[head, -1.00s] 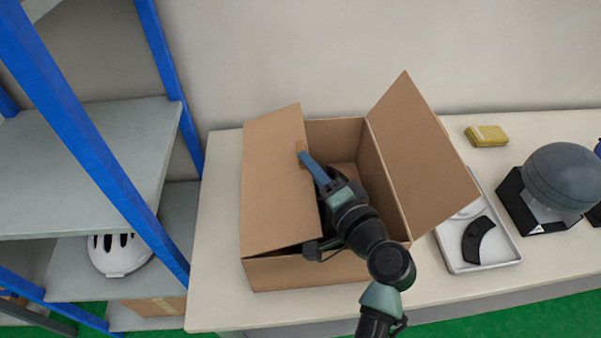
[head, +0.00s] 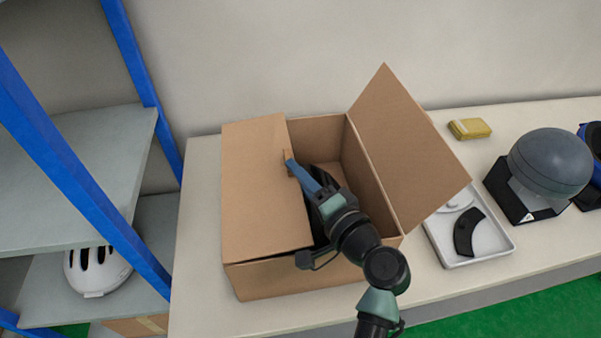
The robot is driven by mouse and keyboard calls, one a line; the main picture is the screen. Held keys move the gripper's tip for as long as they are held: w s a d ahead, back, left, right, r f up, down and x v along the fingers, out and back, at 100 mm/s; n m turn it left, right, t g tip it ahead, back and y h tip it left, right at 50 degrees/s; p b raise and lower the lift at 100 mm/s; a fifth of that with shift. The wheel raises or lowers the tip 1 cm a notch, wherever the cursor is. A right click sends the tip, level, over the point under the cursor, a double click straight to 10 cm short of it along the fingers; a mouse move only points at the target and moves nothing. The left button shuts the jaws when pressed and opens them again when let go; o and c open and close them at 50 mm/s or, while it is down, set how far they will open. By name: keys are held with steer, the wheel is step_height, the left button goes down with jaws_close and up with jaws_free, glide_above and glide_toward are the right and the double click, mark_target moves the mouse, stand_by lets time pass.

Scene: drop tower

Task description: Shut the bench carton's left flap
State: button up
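The open brown bench carton (head: 300,278) stands on the bench. Its left flap (head: 258,190) lies over the left part of the opening, close to level, with a narrow dark gap along its front edge. Its right flap (head: 410,150) stands up, leaning outward to the right. My gripper (head: 288,162) reaches in from the front right, its blue finger at the left flap's inner edge beside a small brown tab. I cannot tell whether it grips the tab or only touches the flap. The finger gap is hidden.
A white tray (head: 487,246) with a dark curved part is right of the carton, close to the right flap. A dark domed device (head: 550,165) and a yellow sponge-like block (head: 469,129) are farther right. A blue-post shelf (head: 140,90) with a white helmet (head: 97,271) stands left.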

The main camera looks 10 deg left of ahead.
steer(key=shift+o, duration=1.2)
steer(key=shift+a+f, duration=0.1)
steer(key=shift+s, duration=0.1)
steer(key=b+v, duration=0.1)
steer(key=v, duration=1.2)
